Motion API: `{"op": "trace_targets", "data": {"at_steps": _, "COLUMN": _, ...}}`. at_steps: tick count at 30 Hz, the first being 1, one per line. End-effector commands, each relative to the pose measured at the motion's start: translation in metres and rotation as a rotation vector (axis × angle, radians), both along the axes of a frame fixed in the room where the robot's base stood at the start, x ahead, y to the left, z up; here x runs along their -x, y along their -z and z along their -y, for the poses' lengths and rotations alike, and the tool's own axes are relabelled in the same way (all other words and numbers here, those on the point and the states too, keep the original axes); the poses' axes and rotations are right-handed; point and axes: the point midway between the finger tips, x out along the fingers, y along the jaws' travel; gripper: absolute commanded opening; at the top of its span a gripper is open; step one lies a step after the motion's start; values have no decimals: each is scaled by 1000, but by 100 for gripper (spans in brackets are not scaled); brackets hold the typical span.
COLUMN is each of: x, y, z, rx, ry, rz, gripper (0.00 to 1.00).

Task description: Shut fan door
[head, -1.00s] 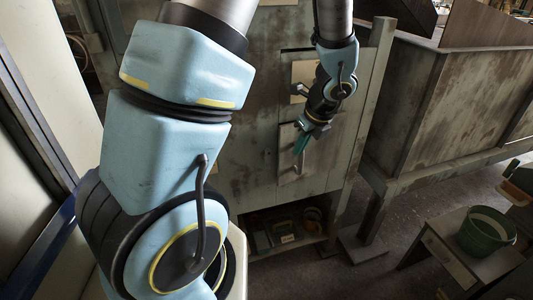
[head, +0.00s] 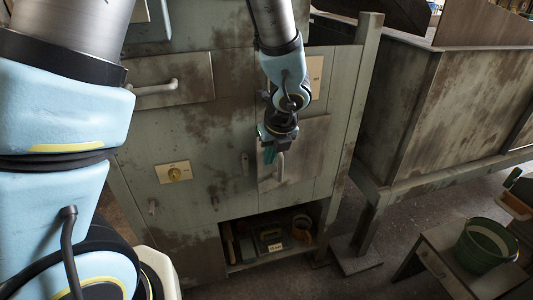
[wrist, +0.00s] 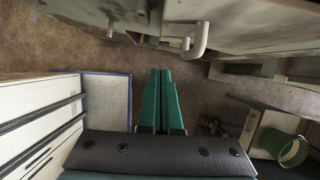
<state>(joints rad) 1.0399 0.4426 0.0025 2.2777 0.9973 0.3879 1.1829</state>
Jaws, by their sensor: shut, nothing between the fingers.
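A grey door panel (head: 309,150) with a pale upright handle (head: 281,167) is at the lower right of the worn green cabinet front. No label names it as the fan door. It looks slightly askew; I cannot tell how far it stands open. My gripper (head: 268,157) is in front of its left part, near the handle, and hides some of it. In the wrist view the teal fingers (wrist: 160,72) are together and empty. A pale bent handle (wrist: 201,38) lies ahead and to the right, apart from the fingertips.
An open shelf (head: 262,262) with items is below. A large bin (head: 430,110) and a green bucket (head: 487,243) are to the right. Floor shows between.

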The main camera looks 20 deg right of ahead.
Motion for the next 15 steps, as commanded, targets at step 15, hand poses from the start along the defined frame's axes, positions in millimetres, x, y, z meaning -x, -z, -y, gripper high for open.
{"op": "trace_targets", "data": {"at_steps": 15, "x": -54, "y": 56, "z": 0, "rx": -1, "ry": -4, "rz": -1, "gripper": 0}}
